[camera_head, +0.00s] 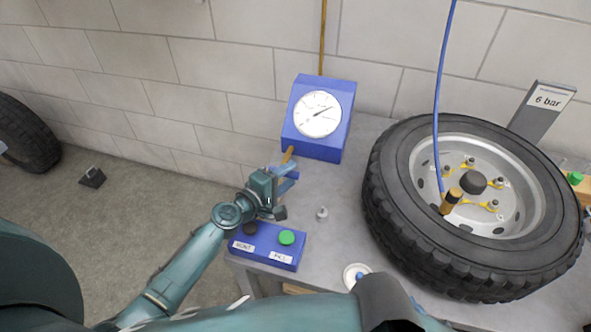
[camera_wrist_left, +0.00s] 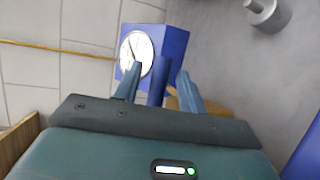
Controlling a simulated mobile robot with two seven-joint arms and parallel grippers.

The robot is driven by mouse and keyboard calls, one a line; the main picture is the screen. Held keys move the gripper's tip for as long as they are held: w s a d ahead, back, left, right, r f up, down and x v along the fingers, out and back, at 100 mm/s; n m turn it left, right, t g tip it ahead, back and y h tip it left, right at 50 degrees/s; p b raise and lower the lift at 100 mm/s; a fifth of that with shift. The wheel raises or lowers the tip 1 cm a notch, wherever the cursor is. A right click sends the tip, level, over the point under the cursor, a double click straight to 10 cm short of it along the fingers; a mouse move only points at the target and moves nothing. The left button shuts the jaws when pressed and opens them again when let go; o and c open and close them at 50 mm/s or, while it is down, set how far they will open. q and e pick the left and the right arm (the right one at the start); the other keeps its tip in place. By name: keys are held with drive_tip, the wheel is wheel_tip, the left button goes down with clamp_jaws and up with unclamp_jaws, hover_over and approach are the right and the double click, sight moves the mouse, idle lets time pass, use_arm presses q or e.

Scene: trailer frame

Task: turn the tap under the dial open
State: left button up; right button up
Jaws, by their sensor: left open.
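The white round dial (camera_head: 317,114) sits on a blue box (camera_head: 313,149) at the back of the grey table, and it also shows in the left wrist view (camera_wrist_left: 136,54). Under it, a brass stub (camera_head: 289,153) and a blue tap handle (camera_wrist_left: 157,80) stick out toward my left gripper (camera_head: 291,172). In the left wrist view my gripper (camera_wrist_left: 160,70) is open, with the blue handle between its two fingers. I cannot tell whether a finger touches it. Fingers and handle overlap in the head view. My right gripper is not in view.
A blue button box (camera_head: 266,246) with black and green buttons stands just in front of my left gripper. A small metal piece (camera_head: 322,214) lies right of it. A big tyre (camera_head: 394,235) with a blue hose (camera_head: 440,90) fills the table's right. A "6 bar" sign (camera_head: 541,104) stands behind.

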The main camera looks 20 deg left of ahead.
sight(288, 177)
use_arm(q)
drive_tip(key=shift+x, duration=1.8)
drive_tip(key=shift+c, duration=0.5)
clamp_jaws()
